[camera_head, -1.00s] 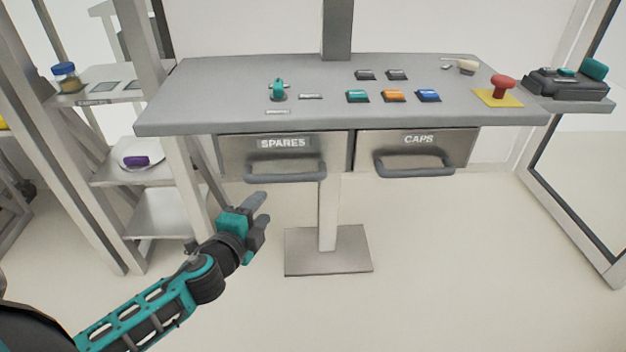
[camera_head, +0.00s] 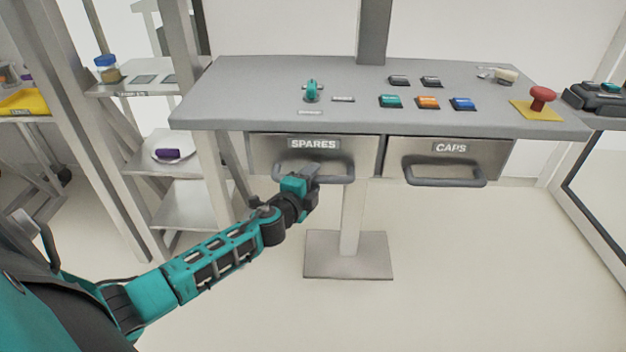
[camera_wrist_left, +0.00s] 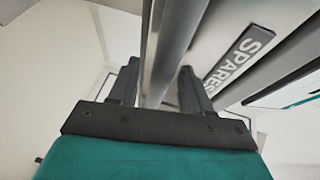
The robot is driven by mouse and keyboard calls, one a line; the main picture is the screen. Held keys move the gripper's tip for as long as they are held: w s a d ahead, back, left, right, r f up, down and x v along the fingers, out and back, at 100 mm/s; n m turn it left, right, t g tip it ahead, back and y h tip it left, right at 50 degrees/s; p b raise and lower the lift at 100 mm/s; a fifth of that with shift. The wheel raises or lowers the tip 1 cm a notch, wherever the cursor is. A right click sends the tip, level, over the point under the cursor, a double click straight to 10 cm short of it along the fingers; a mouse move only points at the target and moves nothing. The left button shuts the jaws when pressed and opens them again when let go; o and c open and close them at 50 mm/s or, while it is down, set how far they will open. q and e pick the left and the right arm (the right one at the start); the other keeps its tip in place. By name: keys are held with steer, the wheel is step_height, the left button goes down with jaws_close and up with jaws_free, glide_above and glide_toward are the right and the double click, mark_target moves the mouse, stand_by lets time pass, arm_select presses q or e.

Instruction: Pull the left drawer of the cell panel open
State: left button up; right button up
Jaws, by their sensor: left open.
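The left drawer (camera_head: 262,155), labelled SPARES, sits under the grey panel top (camera_head: 240,95) and looks shut. Its dark bar handle (camera_head: 346,170) runs along its front. My left gripper (camera_head: 309,172) is at the handle's left part in the head view and hides some of it. In the left wrist view the two fingers of my left gripper (camera_wrist_left: 158,88) stand apart, with the handle bar (camera_wrist_left: 178,45) running between them. The SPARES label (camera_wrist_left: 238,55) shows just to the right. I cannot tell whether a finger touches the bar.
The CAPS drawer (camera_head: 490,160) is beside it on the right, with its own handle (camera_head: 445,181). A shelf rack (camera_head: 185,205) stands on the left. The panel top carries buttons, a teal knob (camera_head: 312,92) and a red mushroom button (camera_head: 541,97). The floor in front is clear.

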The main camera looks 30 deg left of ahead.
arm_select(q)
steer(key=shift+w, duration=0.4)
steer(key=shift+f, duration=0.1)
jaws_close()
stand_by(0.3)
